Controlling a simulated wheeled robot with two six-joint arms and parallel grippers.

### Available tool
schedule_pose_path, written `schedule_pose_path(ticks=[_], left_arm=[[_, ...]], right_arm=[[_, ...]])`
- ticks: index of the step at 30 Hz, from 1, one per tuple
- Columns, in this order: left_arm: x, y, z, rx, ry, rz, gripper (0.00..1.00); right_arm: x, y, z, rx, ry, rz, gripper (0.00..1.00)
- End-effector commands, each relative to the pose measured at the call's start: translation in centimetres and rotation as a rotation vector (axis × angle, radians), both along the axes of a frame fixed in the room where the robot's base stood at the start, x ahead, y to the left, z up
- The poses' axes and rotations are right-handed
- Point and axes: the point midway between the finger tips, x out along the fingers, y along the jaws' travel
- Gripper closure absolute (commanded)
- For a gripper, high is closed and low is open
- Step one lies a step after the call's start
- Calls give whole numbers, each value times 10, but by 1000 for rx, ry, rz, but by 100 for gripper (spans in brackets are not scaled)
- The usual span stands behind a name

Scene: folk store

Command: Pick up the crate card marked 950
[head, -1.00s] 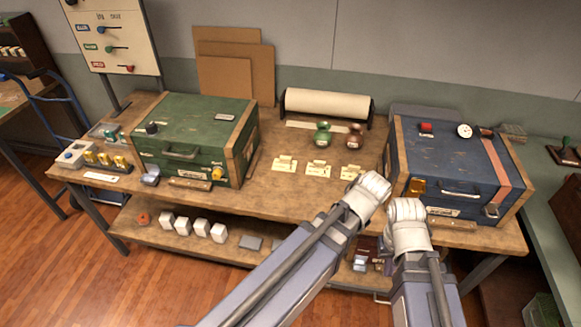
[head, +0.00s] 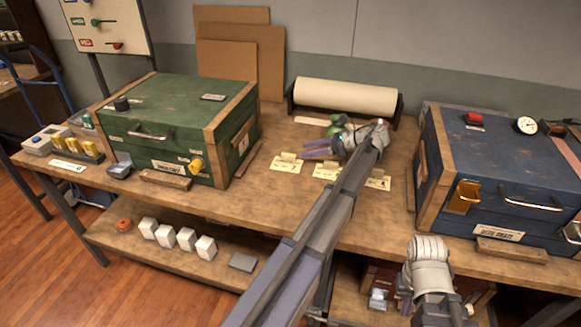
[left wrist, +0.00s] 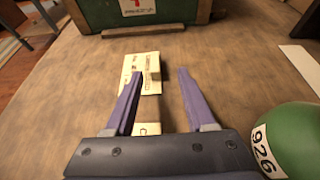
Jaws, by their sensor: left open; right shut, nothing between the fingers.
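Three small cream cards lie in a row on the workbench in the head view: a left card (head: 287,164), a middle card (head: 326,172) and a right card (head: 377,181). Their marks are too small to read, so I cannot tell which is 950. My left gripper (head: 308,149) is open and empty above the row, fingers pointing left; its arm crosses in front of the cards. In the left wrist view, one card (left wrist: 132,83) lies ahead, near the left fingertip; another is partly hidden by the gripper (left wrist: 159,75). My right gripper (head: 405,304) is shut, low before the bench.
A green chest (head: 180,120) stands left, a blue chest (head: 500,180) right, and a paper roll (head: 345,95) behind. Bench around the cards is mostly clear.

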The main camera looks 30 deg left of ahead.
Motion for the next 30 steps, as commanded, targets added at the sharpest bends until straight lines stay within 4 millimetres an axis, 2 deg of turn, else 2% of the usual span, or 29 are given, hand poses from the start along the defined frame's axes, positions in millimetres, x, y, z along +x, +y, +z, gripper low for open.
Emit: schedule_pose_path(ticks=[5, 12, 19, 25, 30], left_arm=[[-2, 4, -1, 1, 3, 1, 45], [-8, 23, -11, 0, 2, 0, 45], [-11, 29, -14, 0, 1, 1, 45], [-25, 49, -26, 0, 2, 1, 45], [-28, 66, -32, 0, 1, 0, 45]], right_arm=[[0, 0, -2, 0, 0, 0, 100], [0, 0, -11, 0, 0, 0, 100], [0, 0, -14, 0, 0, 0, 100], [0, 0, -27, 0, 0, 0, 100], [0, 0, -32, 0, 0, 0, 100]])
